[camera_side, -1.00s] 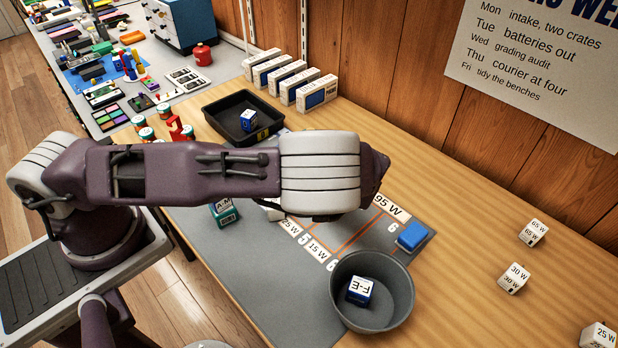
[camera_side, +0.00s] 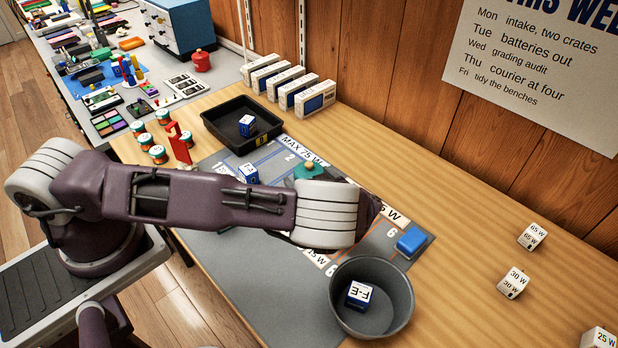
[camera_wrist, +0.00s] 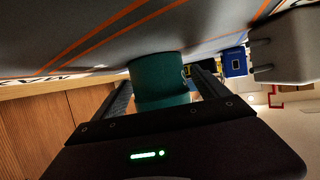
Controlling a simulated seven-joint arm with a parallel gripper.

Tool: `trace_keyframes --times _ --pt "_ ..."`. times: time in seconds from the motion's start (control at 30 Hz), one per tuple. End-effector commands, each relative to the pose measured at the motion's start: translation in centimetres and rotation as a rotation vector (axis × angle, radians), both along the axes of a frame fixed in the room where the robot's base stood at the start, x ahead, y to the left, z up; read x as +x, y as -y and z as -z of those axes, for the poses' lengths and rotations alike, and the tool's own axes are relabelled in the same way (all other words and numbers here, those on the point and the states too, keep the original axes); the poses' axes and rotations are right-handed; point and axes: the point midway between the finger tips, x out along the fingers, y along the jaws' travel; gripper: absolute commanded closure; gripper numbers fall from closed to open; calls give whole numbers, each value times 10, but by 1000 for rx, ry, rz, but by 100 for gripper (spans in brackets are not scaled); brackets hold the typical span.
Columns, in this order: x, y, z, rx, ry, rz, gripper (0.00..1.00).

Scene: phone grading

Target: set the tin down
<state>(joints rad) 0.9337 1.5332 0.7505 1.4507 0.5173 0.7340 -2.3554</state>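The teal tin (camera_wrist: 160,80) is between my gripper's two fingers (camera_wrist: 163,82) in the wrist view, close over the grey mat. The fingers lie along both sides of it and look shut on it; contact at the right finger is hard to judge. In the side view a teal piece, which looks like the same tin (camera_side: 308,170), shows just above my wrist link, below the "MAX 75 W" label. My gripper is hidden behind the wrist there. I cannot tell whether the tin's base touches the mat (camera_side: 293,296).
A blue-and-white cube (camera_side: 248,174) stands left of the tin. A black tray (camera_side: 228,112) holds another cube.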

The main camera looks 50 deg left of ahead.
Motion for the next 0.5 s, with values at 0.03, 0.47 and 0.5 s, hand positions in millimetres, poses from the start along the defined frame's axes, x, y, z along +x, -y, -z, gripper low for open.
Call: trace_keyframes --times 0.03,0.47,0.5 --pt "0 0 0 0 0 0 16" --pt "-17 42 -21 -2 1 4 16" --pt "-20 48 -25 -2 2 2 16"
